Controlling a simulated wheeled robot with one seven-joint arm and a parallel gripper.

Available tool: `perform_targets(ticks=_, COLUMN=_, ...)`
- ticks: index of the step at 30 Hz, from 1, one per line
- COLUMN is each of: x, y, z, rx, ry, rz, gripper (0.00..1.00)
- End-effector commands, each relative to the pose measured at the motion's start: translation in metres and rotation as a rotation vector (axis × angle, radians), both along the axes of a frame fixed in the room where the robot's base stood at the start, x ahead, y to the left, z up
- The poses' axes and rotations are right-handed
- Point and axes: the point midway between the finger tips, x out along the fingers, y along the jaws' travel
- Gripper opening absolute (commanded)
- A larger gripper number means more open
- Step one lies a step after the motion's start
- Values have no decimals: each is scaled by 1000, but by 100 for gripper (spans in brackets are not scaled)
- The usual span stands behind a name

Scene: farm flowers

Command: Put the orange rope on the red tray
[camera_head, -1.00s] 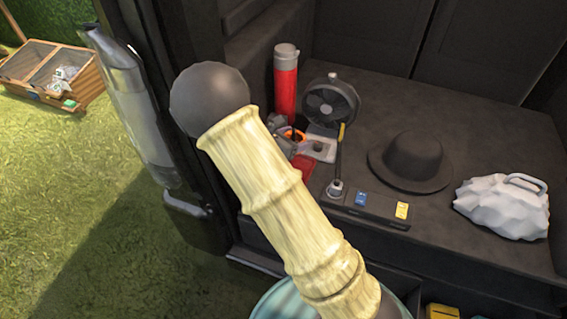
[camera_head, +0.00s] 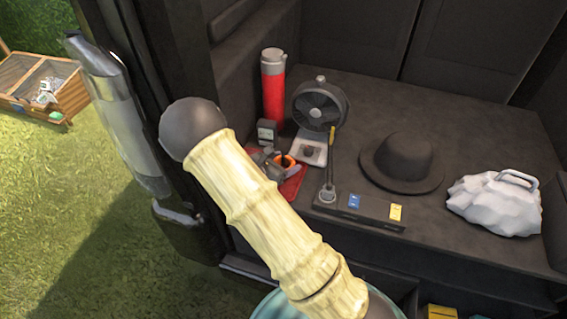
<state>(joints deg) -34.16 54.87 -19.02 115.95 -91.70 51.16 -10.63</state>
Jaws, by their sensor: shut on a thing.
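The orange rope (camera_head: 286,163) shows as a small coiled loop just beyond my bamboo-like arm. My gripper (camera_head: 275,162), grey and partly hidden behind my arm, is shut on the rope. The red tray (camera_head: 291,189) lies flat on the dark vehicle floor, under and around the gripper in the picture. My arm covers its left part. I cannot tell whether the rope touches the tray.
A red flask (camera_head: 273,92), a small dark box (camera_head: 267,131) and a fan (camera_head: 320,108) stand behind the tray. A dark strip (camera_head: 360,209) with blue and yellow tags lies to the right. Further right are a black hat (camera_head: 403,160) and a white bag (camera_head: 495,203).

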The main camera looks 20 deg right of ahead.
Motion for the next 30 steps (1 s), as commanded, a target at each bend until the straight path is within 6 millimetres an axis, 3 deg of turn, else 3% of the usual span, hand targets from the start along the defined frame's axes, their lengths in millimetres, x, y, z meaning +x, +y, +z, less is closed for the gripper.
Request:
perform_targets(ticks=9, x=0, y=0, z=-2, rx=-1, ry=-1, rz=0, gripper=36)
perform_targets(ticks=10, x=0, y=0, z=-3, rx=0, ry=0, rz=0, gripper=67)
perform_targets(ticks=13, x=0, y=0, z=-2, rx=0, ry=0, rz=1, gripper=87)
perform_targets(ticks=23, x=0, y=0, z=2, rx=1, ry=0, rz=1, gripper=87)
perform_targets(ticks=30, x=-14, y=25, z=13, rx=1, ry=0, rz=5, gripper=87)
